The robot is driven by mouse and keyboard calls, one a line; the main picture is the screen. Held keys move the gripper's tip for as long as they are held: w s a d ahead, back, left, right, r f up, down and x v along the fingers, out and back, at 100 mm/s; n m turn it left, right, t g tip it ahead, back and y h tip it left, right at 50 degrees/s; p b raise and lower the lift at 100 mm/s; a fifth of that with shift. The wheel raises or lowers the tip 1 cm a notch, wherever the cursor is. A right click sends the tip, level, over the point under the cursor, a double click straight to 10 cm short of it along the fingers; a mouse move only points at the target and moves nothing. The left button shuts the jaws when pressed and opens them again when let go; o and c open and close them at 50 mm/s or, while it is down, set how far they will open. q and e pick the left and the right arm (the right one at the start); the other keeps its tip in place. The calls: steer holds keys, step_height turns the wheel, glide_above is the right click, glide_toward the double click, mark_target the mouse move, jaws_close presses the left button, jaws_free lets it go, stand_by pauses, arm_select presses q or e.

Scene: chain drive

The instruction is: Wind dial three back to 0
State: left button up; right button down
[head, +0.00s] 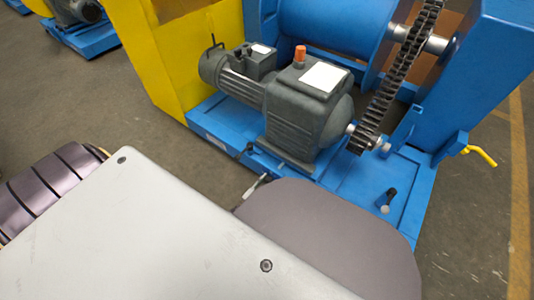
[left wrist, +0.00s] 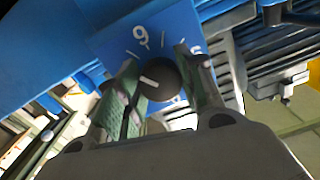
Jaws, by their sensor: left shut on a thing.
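In the left wrist view a round black dial (left wrist: 158,80) with a short white pointer mark sits on a blue plate (left wrist: 110,38) with white tick marks. A white numeral that looks like 9 (left wrist: 140,33) stands above it; another numeral at its lower right is partly hidden. The pointer is turned to the upper left of that picture, not at the 9. My left gripper (left wrist: 156,65) has one finger on each side of the dial and is shut on it. No 0 can be made out. In the head view my own arm hides the dial. My right gripper is not in view.
A grey gear motor (head: 305,105) stands on a blue base (head: 350,190), with a chain (head: 400,75) rising beside it to a blue drum (head: 335,25). A yellow frame (head: 165,45) stands behind at left. A yellow handle (head: 480,153) sticks out at right. Open floor lies left of the base.

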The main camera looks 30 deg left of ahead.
arm_select(q)
steer(key=n, duration=2.1)
steer(key=shift+n, duration=0.3)
steer(key=n, duration=0.3)
steer(key=shift+n, duration=2.1)
steer(key=o, duration=1)
steer(key=shift+r, duration=0.1)
